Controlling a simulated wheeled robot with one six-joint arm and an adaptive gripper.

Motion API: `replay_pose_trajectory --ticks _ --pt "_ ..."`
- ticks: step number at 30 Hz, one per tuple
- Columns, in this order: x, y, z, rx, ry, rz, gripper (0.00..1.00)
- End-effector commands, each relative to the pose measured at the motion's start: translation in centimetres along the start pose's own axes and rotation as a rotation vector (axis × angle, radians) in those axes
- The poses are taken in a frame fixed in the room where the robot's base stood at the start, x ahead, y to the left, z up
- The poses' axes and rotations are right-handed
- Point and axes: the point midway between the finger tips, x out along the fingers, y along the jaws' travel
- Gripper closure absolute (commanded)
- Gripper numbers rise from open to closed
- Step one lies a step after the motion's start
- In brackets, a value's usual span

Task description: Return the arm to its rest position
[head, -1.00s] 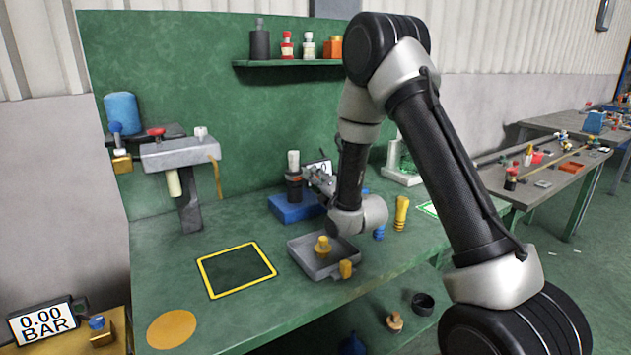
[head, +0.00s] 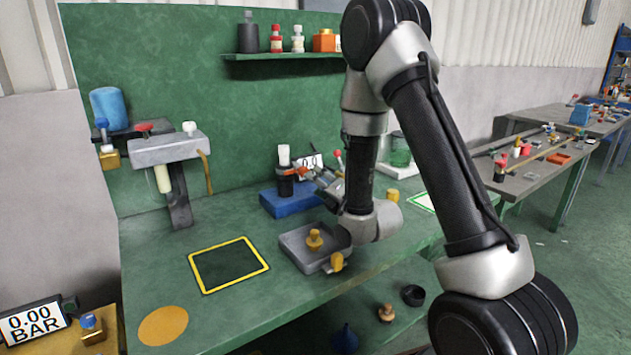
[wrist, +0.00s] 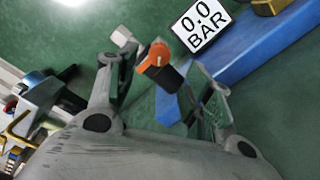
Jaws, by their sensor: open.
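My gripper (head: 317,177) is low over the green bench in the head view, pointing left and away from my forearm. In the wrist view its two fingers are spread apart, with the gripper (wrist: 171,64) open. An orange-and-black part (wrist: 155,62) shows between the fingers in that view; I cannot tell how far beyond them it is. In the head view a black cylinder with a white cap (head: 284,172) stands on a blue block (head: 290,200), just left of the fingers. My arm is bent down from above and hides part of the bench.
A grey tray (head: 293,258) with a yellow-brown knobbed part (head: 314,240) sits close in front of my wrist. A 0.0 BAR display (wrist: 199,25) is near the fingers. A yellow-outlined square (head: 229,265) is empty. A shelf (head: 285,56) with bottles hangs behind.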

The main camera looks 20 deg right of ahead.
Motion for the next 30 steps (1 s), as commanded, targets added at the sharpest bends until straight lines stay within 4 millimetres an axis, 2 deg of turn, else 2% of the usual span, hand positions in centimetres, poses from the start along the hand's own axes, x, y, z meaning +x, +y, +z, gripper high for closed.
replay_pose_trajectory --ticks 7,10,14,17,20,23,26,30 --pt "0.0 0.1 0.1 0.006 0.001 -0.003 0.49" --pt "0.1 0.6 0.8 0.058 0.005 -0.034 0.49" --pt "-0.4 1.8 3.1 0.241 0.005 -0.152 0.49" --pt "-2.0 3.0 5.3 0.453 -0.023 -0.286 0.49" --pt "-4.9 4.1 7.2 0.683 -0.084 -0.427 0.49" --pt "-8.9 5.2 8.7 0.914 -0.177 -0.560 0.49" --pt "-13.8 6.4 9.6 1.148 -0.300 -0.684 0.49" --pt "-22.0 8.2 9.6 1.465 -0.517 -0.837 0.49"
